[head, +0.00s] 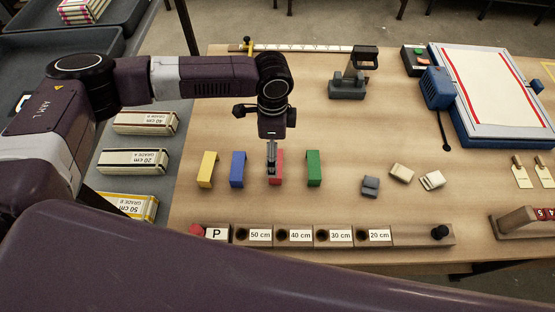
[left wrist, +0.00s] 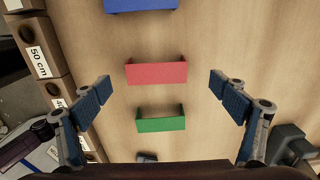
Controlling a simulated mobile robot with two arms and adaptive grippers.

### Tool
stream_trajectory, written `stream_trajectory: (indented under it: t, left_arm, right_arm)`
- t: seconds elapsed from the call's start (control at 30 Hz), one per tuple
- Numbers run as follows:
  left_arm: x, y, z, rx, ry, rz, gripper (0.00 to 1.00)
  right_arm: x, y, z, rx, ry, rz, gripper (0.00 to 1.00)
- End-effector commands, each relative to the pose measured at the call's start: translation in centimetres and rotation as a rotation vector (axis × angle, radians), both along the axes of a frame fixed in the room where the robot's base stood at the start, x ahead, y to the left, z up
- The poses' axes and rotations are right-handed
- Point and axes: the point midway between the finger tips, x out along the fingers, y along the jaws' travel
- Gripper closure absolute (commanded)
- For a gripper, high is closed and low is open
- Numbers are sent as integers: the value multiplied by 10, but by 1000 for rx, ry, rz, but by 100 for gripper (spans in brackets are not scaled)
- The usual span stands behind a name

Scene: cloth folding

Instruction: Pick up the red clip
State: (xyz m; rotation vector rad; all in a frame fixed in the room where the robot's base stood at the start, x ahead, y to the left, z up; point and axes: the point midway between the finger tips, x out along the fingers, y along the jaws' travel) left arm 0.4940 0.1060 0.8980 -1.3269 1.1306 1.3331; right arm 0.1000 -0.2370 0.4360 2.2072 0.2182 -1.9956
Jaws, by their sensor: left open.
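The red clip (head: 279,172) stands on the wooden table in a row with a yellow clip (head: 207,169), a blue clip (head: 238,169) and a green clip (head: 314,168). My left gripper (head: 271,166) points down over the red clip and hides part of it in the head view. In the left wrist view the red clip (left wrist: 157,73) lies between the wide-open fingers of my left gripper (left wrist: 160,86), apart from both. The green clip (left wrist: 161,124) and part of the blue clip (left wrist: 141,5) also show there. My right gripper is not seen.
A wooden holder (head: 417,235) with length labels runs along the near side. Grey and cream blocks (head: 402,172) lie to the right of the clips. A dark stand (head: 347,88) and a framed board (head: 490,85) are farther back. Labelled boxes (head: 133,161) lie at left.

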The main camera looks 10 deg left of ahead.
Motion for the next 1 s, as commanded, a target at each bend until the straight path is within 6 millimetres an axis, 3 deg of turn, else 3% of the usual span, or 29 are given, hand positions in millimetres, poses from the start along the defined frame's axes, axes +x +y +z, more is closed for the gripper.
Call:
stream_trajectory:
  t: [0.27,0.43,0.7,1.0]
  left_arm:
    - [-2,-7,-33,3,1,-2,10]
    - [-2,-7,-56,2,0,-1,10]
    - [-1,-7,-60,1,-1,-1,10]
    - [-1,-7,-60,1,-1,0,39]
  right_arm:
    - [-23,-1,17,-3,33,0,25]
    - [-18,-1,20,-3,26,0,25]
    - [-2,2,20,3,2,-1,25]
    - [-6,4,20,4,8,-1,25]
